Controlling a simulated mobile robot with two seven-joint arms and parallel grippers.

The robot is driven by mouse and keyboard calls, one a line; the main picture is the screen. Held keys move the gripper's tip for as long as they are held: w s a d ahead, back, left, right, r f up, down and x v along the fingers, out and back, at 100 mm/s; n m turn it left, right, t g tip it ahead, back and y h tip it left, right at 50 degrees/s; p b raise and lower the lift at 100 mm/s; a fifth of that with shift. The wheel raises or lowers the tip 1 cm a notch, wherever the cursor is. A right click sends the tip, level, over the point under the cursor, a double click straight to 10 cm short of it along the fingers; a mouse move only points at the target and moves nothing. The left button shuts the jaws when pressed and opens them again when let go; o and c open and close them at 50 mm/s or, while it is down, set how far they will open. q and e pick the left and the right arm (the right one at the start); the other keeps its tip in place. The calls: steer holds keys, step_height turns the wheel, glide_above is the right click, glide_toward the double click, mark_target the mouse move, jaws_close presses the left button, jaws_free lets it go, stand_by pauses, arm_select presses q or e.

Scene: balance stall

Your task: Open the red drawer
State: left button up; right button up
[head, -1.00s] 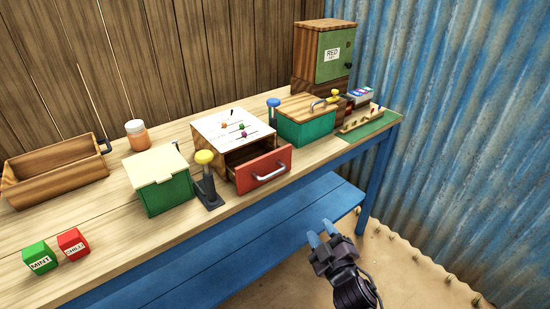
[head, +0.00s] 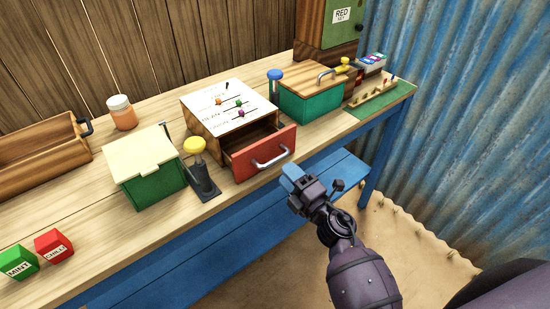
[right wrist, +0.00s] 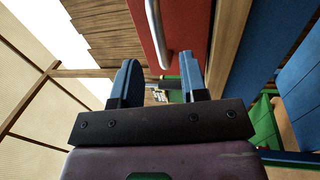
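The red drawer (head: 258,153) stands partly pulled out of a wooden box (head: 236,108) on the bench, with a dark gap behind its front. Its curved metal handle (head: 271,153) is on the front face. My right gripper (head: 290,176) is just in front of and below the handle, apart from it in the head view. In the right wrist view its blue fingers (right wrist: 158,66) are spread with nothing held between them. The handle (right wrist: 157,35) shows beyond them against the red front (right wrist: 184,25). My left gripper is not in view.
A lever with a yellow knob (head: 194,146) stands left of the drawer, beside a green box (head: 147,180). A teal box with a wooden lid (head: 311,98) is to the right. Mint (head: 17,262) and chili (head: 54,246) blocks lie front left. A blue shelf (head: 215,235) runs below.

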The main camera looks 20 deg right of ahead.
mark_target(275, 158)
steer(key=shift+x, duration=3)
steer(key=shift+c, duration=0.5)
jaws_close()
